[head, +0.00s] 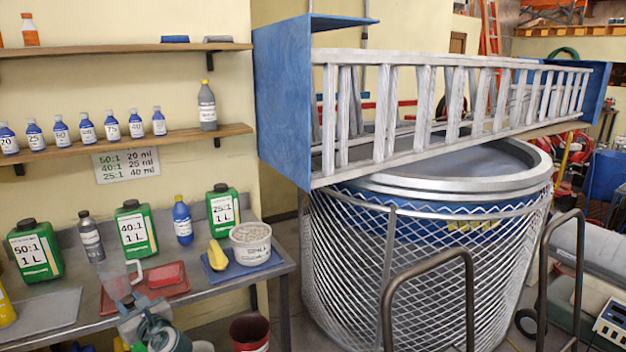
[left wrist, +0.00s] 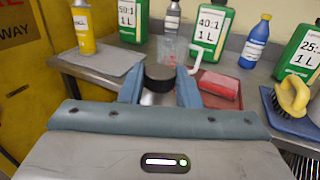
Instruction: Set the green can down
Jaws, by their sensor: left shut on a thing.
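Three green cans with black caps and white labels stand upright at the back of the grey bench: 50:1 (head: 36,252), 40:1 (head: 133,230) and 25:1 (head: 222,210). My left gripper (head: 130,303) is at the bench's front edge, in front of the red tray. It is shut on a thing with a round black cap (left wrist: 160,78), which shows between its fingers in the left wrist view. The thing's body is mostly hidden by the gripper, so I cannot tell what it is. My right gripper is not in view.
The bench (head: 222,279) also holds a red tray (head: 178,288) with a clear jug (head: 117,279) and red block, a grey mat (head: 45,312), a blue bottle (head: 183,222), and a blue tray (head: 262,267) with a yellow brush and white tub.

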